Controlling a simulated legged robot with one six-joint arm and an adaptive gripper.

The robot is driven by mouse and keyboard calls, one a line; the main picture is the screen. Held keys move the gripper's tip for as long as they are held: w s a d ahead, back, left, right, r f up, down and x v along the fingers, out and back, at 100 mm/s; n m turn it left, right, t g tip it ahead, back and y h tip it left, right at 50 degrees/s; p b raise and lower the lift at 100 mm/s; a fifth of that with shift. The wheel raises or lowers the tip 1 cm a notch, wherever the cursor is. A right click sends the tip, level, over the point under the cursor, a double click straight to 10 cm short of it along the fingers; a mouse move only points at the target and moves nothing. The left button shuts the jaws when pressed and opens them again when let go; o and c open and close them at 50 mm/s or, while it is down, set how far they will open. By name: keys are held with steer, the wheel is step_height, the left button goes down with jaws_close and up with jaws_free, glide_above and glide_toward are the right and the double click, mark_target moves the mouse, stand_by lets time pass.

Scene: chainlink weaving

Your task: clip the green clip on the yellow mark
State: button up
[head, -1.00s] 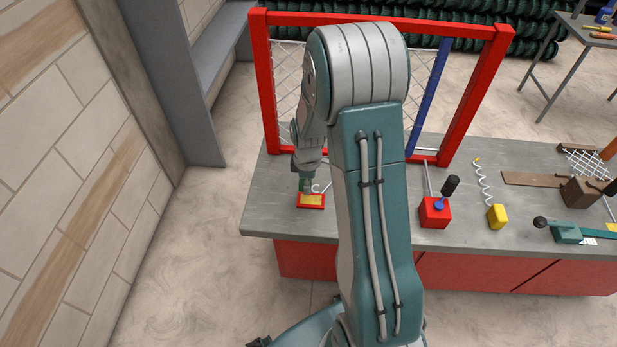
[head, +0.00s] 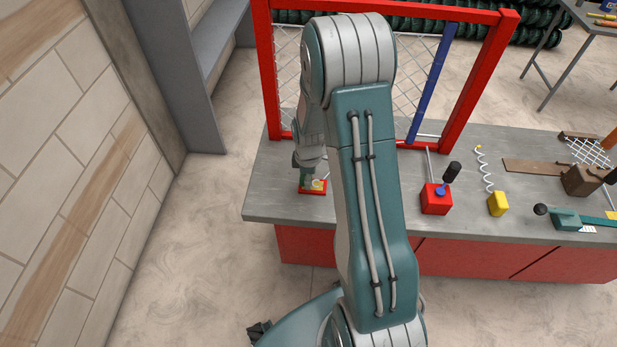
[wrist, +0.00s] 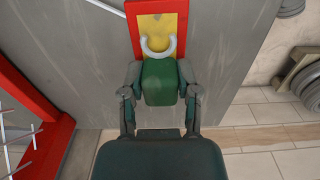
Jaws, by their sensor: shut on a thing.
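The green clip (wrist: 159,82) is a green block with a pale C-shaped hook (wrist: 158,50) at its far end. My gripper (wrist: 161,74) is shut on the block, one finger on each side. The hook lies over a yellow patch (wrist: 157,23) inside a red-rimmed tray (wrist: 133,10) on the bench. In the head view my gripper (head: 306,178) is at the tray (head: 313,192) and hides part of it. I cannot tell whether the clip still rests on the tray. No other yellow mark is clear.
A red frame (head: 478,80) with wire mesh and a blue bar (head: 432,85) stands behind on the grey bench (head: 268,205). A red block (head: 436,200), a yellow block with a white coil (head: 498,204) and a green tool (head: 566,220) lie to the right.

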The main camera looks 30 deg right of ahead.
steer(key=shift+d+f, duration=0.1)
stand_by(0.3)
steer(key=o, duration=1.1)
step_height(320, 180, up, 12)
steer(key=shift+w+f, duration=0.1)
